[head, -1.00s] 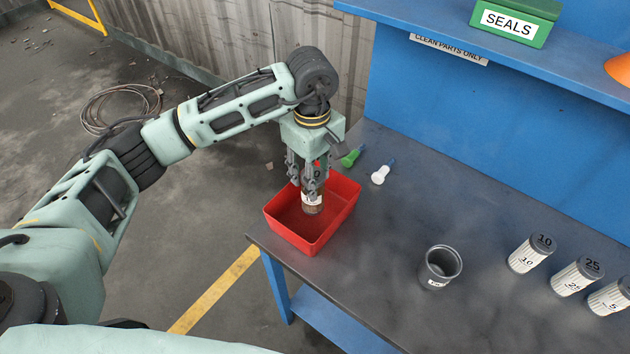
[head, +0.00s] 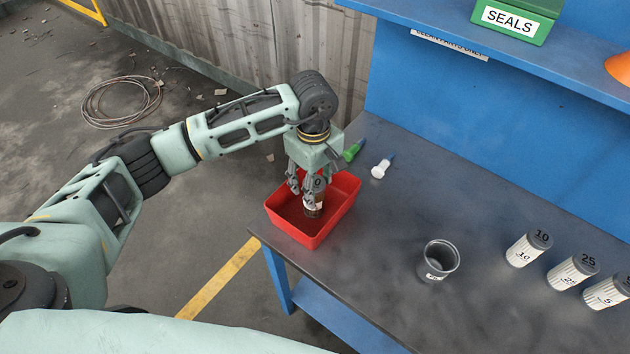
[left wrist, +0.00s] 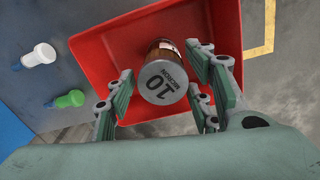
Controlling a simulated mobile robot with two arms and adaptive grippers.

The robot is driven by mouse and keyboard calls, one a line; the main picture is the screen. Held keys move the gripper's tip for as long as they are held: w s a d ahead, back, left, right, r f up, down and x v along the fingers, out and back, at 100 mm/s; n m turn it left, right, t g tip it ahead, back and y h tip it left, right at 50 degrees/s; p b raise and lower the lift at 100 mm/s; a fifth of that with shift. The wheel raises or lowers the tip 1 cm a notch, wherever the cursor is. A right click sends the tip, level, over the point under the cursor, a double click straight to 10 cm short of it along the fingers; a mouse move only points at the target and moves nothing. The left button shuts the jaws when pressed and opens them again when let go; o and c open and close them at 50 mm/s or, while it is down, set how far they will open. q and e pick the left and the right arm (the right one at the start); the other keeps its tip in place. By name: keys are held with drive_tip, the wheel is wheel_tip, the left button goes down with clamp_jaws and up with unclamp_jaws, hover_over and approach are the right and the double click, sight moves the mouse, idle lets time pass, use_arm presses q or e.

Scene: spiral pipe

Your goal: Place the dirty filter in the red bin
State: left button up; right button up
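The dirty filter (head: 314,208), a brown-stained cylinder with a grey cap, is inside the red bin (head: 333,228). In the left wrist view the gripper (left wrist: 165,90) looks open, with a gap between the left finger and the cap. Whether the right finger touches is unclear. My right gripper is not in view.
The bin stands at the left corner of the dark workbench (head: 380,250). A blue shelf overhangs the back.

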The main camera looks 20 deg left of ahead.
use_arm(q)
drive_tip(key=shift+o, duration=0.2)
drive_tip(key=shift+r, duration=0.1)
drive_tip(key=shift+r+p, duration=0.15)
drive_tip(key=shift+p, duration=0.15)
wheel_tip(320, 180, up, 12)
drive_tip(key=b, duration=0.5)
drive_tip(key=shift+s+a, duration=0.1)
